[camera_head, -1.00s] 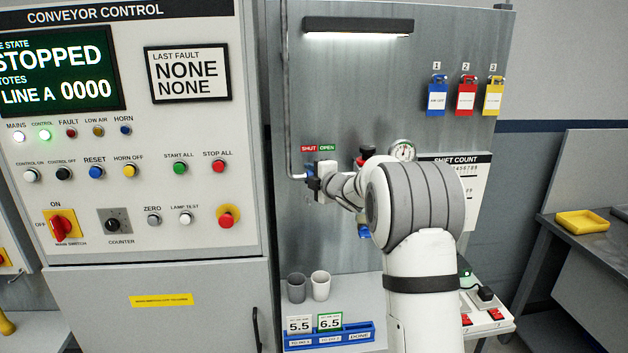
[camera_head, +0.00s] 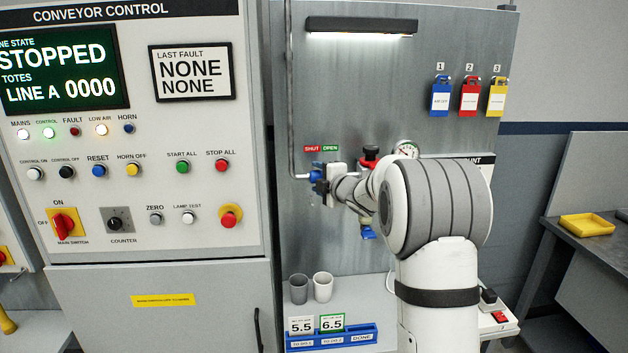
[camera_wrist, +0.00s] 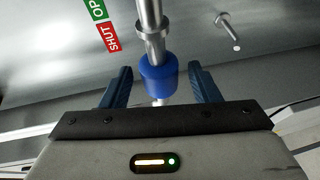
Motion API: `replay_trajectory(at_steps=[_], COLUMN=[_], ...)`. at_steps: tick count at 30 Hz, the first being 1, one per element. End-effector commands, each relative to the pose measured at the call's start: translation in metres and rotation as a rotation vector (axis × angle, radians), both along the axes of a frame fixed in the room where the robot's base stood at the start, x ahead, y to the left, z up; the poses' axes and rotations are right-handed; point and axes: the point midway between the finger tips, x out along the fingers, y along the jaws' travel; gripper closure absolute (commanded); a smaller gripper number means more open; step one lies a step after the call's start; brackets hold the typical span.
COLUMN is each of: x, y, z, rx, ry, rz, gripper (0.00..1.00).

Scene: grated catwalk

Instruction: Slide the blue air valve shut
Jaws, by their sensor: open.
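The blue valve sleeve (camera_wrist: 158,76) sits on a silver pipe, with a metal collar above it in the wrist view. The SHUT and OPEN label (camera_wrist: 108,38) is on the panel beside the pipe, and the sleeve lies nearer its red SHUT end. My gripper (camera_wrist: 160,72) is open, with one blue finger on each side of the sleeve and gaps visible. In the head view, my gripper (camera_head: 319,179) is at the pipe just below the SHUT and OPEN label (camera_head: 320,148). There the sleeve cannot be told apart from the blue fingers.
The control cabinet (camera_head: 150,280) stands close on the left. Two cups (camera_head: 322,287) and a blue card rack (camera_head: 365,334) are below. Padlocks (camera_head: 469,95) hang upper right.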

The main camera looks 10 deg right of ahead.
Motion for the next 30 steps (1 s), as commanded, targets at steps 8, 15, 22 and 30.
replay_trajectory(at_steps=[8, 15, 22, 30], x=[-0.036, -0.042, -0.044, -0.113], y=[-0.012, -0.013, -0.014, -0.033], z=[0.004, 0.006, 0.008, 0.018], rx=[-0.001, 0.0, 0.009, 0.26], ry=[-0.001, 0.0, 0.007, 0.21], rz=[0.0, 0.001, -0.014, -0.356], gripper=[0.44, 0.44, 0.44, 0.44])
